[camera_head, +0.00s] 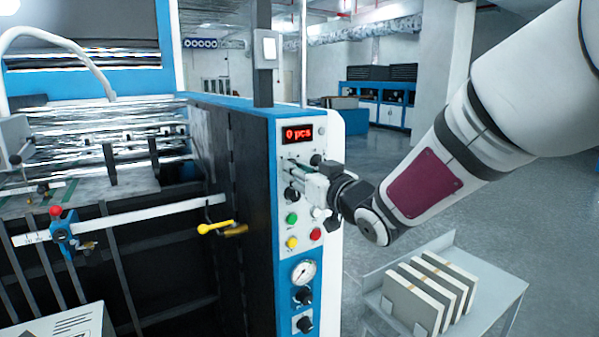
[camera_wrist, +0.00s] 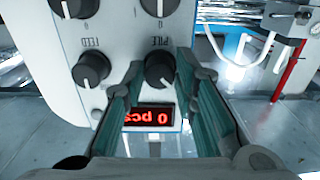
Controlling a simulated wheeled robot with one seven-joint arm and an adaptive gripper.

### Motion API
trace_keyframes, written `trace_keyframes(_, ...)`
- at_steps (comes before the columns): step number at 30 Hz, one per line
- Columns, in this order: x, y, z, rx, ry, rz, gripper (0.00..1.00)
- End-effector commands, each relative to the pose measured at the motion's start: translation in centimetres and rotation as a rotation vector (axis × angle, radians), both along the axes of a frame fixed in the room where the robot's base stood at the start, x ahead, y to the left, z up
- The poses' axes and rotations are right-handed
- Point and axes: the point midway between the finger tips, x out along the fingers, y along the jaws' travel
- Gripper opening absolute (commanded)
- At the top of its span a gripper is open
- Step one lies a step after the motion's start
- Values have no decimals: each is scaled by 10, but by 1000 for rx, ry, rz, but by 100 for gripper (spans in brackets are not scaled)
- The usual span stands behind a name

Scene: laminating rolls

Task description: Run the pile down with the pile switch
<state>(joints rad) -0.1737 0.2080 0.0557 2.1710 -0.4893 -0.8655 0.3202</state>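The pile switch (camera_wrist: 160,70) is a black knob labelled PILE, seen upside down in the wrist view on the white control panel (camera_head: 304,217). My gripper (camera_wrist: 158,80) is open, with one teal-lined finger on each side of this knob. Whether the fingers touch it I cannot tell. In the head view my gripper (camera_head: 290,167) is at the panel just below the red display (camera_head: 298,133), which reads 0 pcs, and covers the pile switch. A printed white stack (camera_head: 62,325), perhaps the pile, shows partly at the lower left.
The FEED knob (camera_wrist: 90,70) is close beside the pile switch. Green (camera_head: 292,218), yellow (camera_head: 292,242) and red (camera_head: 315,234) buttons lie below my gripper. A grey table (camera_head: 490,292) with several upright blocks stands at the right. A yellow handle (camera_head: 215,227) is left of the panel.

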Motion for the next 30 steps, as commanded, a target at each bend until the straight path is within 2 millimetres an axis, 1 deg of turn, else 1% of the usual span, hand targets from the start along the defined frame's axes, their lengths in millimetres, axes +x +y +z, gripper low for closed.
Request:
trace_keyframes(1, 0, 0, 0, 0, 0, 0, 8)
trace_keyframes(2, 0, 0, 0, 0, 0, 0, 1)
trace_keyframes(3, 0, 0, 0, 0, 0, 0, 0)
trace_keyframes(14, 0, -1, 0, 37, 25, -1, 0)
trace_keyframes(20, 0, 0, 0, 133, 90, -1, 0)
trace_keyframes(30, -1, 0, 0, 370, 251, -1, 0)
